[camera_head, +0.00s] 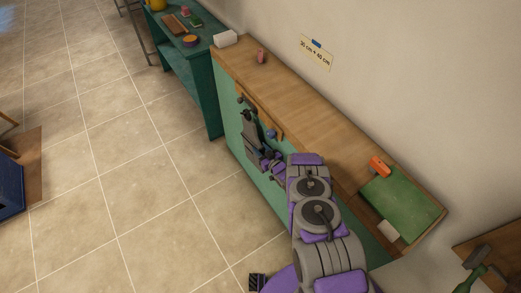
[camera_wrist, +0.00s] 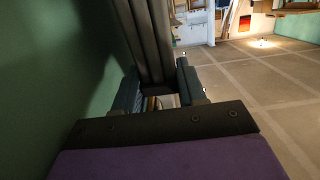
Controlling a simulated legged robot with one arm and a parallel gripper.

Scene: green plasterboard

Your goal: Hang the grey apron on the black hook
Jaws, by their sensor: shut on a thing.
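The grey apron (camera_head: 250,131) is a dark grey strip of cloth beside the green front of the wooden-topped counter. My gripper (camera_head: 258,156) is at its lower part. In the wrist view the apron (camera_wrist: 153,40) runs in folds up from between the two fingers of my gripper (camera_wrist: 158,88), which is shut on it. The black hook (camera_head: 240,100) is on the wooden rail just above the apron's upper end. I cannot tell whether the apron touches the hook. A blue hook (camera_head: 271,133) is on the same rail to the right.
The counter top (camera_head: 300,100) holds a white block (camera_head: 225,39), a small red object (camera_head: 262,56), an orange object (camera_head: 379,166) and a green board (camera_head: 405,205). A green shelf unit (camera_head: 200,80) stands beyond.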

